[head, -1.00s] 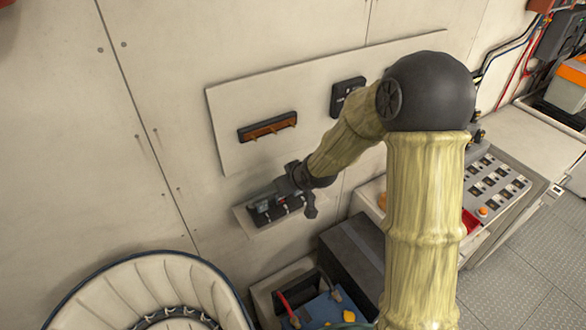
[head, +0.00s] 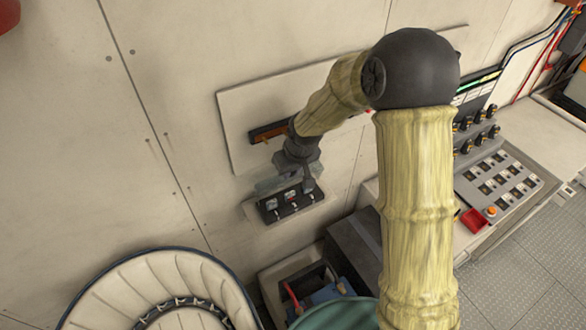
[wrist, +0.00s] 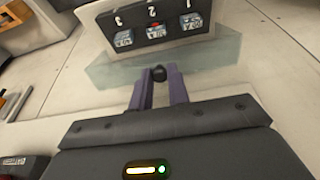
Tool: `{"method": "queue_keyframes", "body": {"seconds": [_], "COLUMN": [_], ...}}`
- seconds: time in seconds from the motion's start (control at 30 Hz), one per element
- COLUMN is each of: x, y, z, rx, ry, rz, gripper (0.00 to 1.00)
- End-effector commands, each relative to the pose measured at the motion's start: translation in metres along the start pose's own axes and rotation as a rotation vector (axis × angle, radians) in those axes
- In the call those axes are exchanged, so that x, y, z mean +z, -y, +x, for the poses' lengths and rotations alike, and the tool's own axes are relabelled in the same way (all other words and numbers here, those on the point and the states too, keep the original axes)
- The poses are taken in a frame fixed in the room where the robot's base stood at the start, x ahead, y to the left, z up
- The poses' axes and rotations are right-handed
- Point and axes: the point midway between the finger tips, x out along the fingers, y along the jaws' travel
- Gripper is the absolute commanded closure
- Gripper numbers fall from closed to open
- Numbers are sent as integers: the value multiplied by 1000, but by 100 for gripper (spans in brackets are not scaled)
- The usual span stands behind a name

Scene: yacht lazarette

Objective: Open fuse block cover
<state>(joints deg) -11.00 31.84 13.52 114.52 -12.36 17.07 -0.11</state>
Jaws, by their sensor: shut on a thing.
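The fuse block (head: 291,203) is a dark panel on the wall with several small fuses. In the wrist view the fuse block (wrist: 152,27) shows fuses numbered 1, 2 and 3, uncovered. Its clear, pale-green cover (wrist: 205,66) stands out from the block's edge, swung away from the fuses. In the head view the cover (head: 267,185) shows faintly above the block, partly behind my gripper (head: 290,175). In the wrist view my gripper (wrist: 158,82) is shut on a small black knob (wrist: 158,72) at the cover.
A wall panel (head: 235,125) with a copper-coloured bar is above, partly hidden by my arm. A white ribbed round seat (head: 150,290) stands at lower left. An open battery box (head: 275,285) is below. A switch console (head: 500,185) is at right.

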Motion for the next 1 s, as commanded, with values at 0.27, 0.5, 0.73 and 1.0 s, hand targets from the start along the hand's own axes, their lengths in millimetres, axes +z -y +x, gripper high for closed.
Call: {"method": "queue_keyframes", "body": {"seconds": [0.27, 0.5, 0.73, 1.0], "x": [0, 0, -1, -1], "y": [0, 0, 0, -1], "z": [0, 0, -9, -47], "rx": [0, 0, 0, 2], "ry": [-2, -2, -5, -8], "rz": [0, -1, 1, 1], "gripper": [61, 61, 61, 61]}}
